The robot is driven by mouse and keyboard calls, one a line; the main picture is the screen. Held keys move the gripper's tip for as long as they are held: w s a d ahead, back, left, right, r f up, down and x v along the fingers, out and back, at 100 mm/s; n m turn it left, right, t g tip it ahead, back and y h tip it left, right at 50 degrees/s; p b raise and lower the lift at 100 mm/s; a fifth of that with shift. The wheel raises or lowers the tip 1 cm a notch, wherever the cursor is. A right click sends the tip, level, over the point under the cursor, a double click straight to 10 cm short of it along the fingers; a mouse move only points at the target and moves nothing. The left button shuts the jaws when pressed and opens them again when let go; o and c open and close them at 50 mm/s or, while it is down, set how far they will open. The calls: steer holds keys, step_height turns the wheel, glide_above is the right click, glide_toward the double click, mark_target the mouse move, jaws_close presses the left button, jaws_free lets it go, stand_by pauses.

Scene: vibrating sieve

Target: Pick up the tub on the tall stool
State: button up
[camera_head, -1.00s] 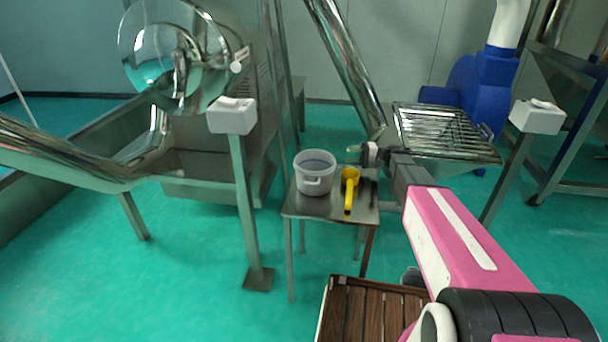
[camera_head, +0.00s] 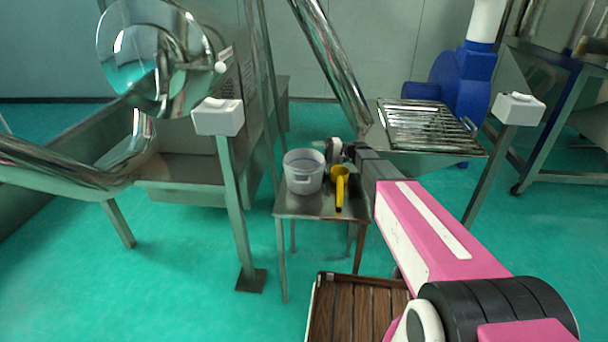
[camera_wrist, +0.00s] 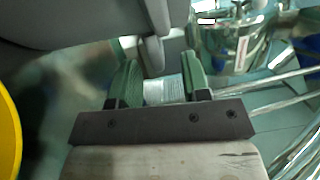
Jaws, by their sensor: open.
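The tub (camera_head: 304,176) is pale grey, round and open-topped. It stands upright on the left part of the tall metal stool (camera_head: 290,208), with a small handle on its near side. My gripper (camera_head: 333,152) is beside the tub's upper right side in the head view, partly hidden by my own arm. In the wrist view, my gripper (camera_wrist: 160,76) has two green fingers spread apart with nothing clamped between them. A grey surface, apparently the tub (camera_wrist: 60,22), fills the top left there, and a protruding part of it reaches close to the fingertips. I cannot tell whether they touch.
A yellow scoop (camera_head: 340,186) lies on the stool right of the tub; its yellow edge (camera_wrist: 8,130) shows at the wrist view's left. A steel post with a white box (camera_head: 218,118) stands left of the stool. A metal grate (camera_head: 425,126) is behind right.

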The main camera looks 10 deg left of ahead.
mark_target(308, 151)
steer(key=x, duration=0.3)
steer(key=shift+s+a+f, duration=0.15)
steer(key=shift+a, duration=0.2)
jaws_close()
